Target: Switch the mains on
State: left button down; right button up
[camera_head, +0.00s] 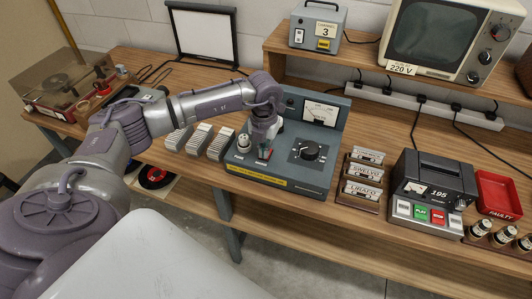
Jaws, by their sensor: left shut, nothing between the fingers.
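A blue-grey bench unit (285,183) stands on the wooden bench. It has a meter (321,112) on its upright panel, a large black dial (308,151) on its sloping face and a yellow label along its front. My left gripper (264,152) is shut and empty, pointing down at the sloping face left of the dial. A small red part shows at its fingertips; I cannot tell whether they touch it. The gripper hides much of that spot, and no switch position can be read there. My right gripper is out of view.
A grey box marked 3 (318,27) and a monitor (434,40) labelled 220 V stand on the shelf behind. Cassettes (362,180), a device showing 195 (434,185) and a red tray (498,194) lie to the right. White card stacks (199,139) stand close left of the unit.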

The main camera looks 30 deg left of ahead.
pick_arm(q)
jog(key=shift+r+p, duration=2.25)
jog(key=shift+r, duration=1.25)
jog(key=shift+f, duration=0.1)
